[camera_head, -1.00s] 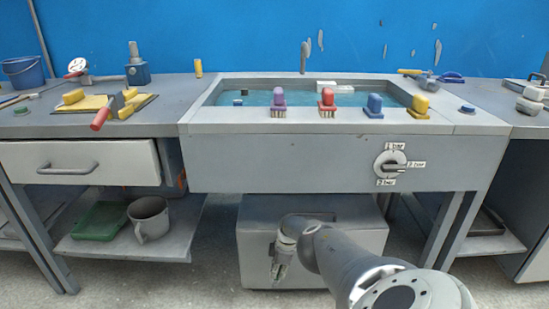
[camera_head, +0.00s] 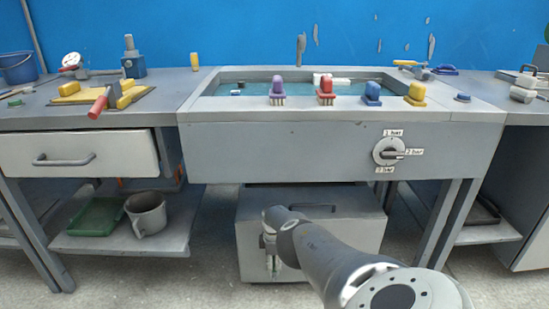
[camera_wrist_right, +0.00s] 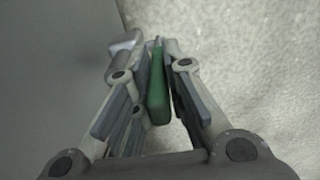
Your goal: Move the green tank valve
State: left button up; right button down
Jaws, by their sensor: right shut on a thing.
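The green tank valve (camera_wrist_right: 157,88) shows as a slim green handle between the fingers of my right gripper (camera_wrist_right: 157,62) in the right wrist view. The fingers are shut on it. In the head view my right gripper (camera_head: 270,245) is low, in front of the left part of the grey box under the sink. A small green bit of the valve (camera_head: 274,264) shows beneath it. The gripper and arm hide much of the valve there, so its mounting is not clear. My left gripper is not in view.
The grey box (camera_head: 350,235) stands on the floor under the sink (camera_head: 270,145). A pressure dial (camera_head: 390,152) is on the sink's front. A low shelf (camera_head: 175,240) at left holds a green tray (camera_head: 96,217) and a grey mug (camera_head: 147,214). Table legs stand at right.

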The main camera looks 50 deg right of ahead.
jog(key=shift+w+a+f, duration=0.1)
jog(key=shift+w+a, duration=0.05)
jog(key=shift+a, duration=0.2)
dwell(0.3)
jog(key=c, duration=1.5)
grip_release()
jog(key=shift+d, duration=0.15)
jog(key=shift+d, duration=0.15)
